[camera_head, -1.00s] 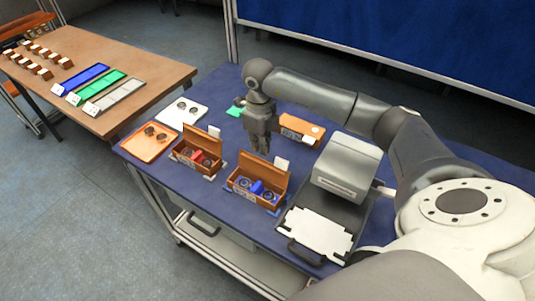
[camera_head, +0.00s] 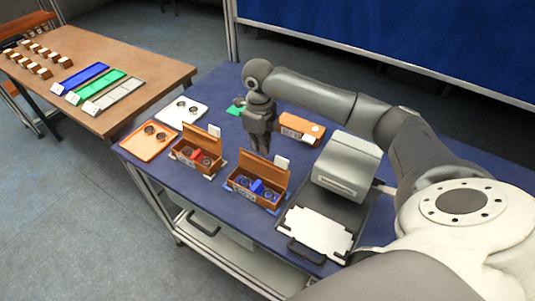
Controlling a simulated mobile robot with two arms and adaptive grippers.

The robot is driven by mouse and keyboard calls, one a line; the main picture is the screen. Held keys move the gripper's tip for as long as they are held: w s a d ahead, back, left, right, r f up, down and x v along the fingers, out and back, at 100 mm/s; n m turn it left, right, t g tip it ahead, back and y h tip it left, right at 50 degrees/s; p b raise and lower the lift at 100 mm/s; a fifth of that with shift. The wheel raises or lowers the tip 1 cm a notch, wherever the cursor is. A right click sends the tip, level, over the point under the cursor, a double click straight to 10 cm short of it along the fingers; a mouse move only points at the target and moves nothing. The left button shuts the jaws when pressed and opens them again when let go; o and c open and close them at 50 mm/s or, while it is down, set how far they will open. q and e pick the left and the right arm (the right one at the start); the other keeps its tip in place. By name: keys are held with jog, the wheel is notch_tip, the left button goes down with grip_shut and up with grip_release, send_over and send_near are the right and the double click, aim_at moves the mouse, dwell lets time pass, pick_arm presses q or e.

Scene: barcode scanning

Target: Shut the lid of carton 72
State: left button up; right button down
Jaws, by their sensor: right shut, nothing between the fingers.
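Two brown cartons stand with lids raised on the blue table. The left open carton (camera_head: 187,163) holds a red block and dark round parts. The right open carton (camera_head: 243,189) holds a blue block and dark round parts; its lid (camera_head: 264,173) stands up at the back. A third carton (camera_head: 297,125) lies behind, apparently shut, with a white round mark on top. I cannot read which one is 72. My right gripper (camera_head: 260,150) points down, shut and empty, just behind the right open carton's lid; I cannot tell whether they touch. My left gripper is out of view.
A grey box-shaped machine (camera_head: 346,165) stands right of the cartons, with a white plate (camera_head: 317,233) in front. An orange tray (camera_head: 147,150) and a white tray (camera_head: 177,111) lie at the left. A wooden table (camera_head: 150,72) stands farther left.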

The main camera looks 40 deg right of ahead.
jog(key=shift+s+a+f+b, duration=0.25)
jog(key=shift+a+f, duration=0.2)
jog(key=shift+a, duration=0.15)
jog(key=shift+s+a+f+b, duration=0.1)
jog(key=shift+s+a+f, duration=0.2)
jog(key=shift+a+f, duration=0.3)
jog(key=shift+s+a+f+b, duration=0.25)
jog(key=shift+a+f, duration=0.1)
jog(key=shift+a, duration=0.3)
jog(key=shift+r, duration=0.1)
notch_tip(320, 180, up, 5)
jog(key=p, duration=0.3)
send_over(253, 161)
jog(key=s, duration=0.1)
jog(key=shift+s+a, duration=0.1)
jog(key=shift+a, duration=0.3)
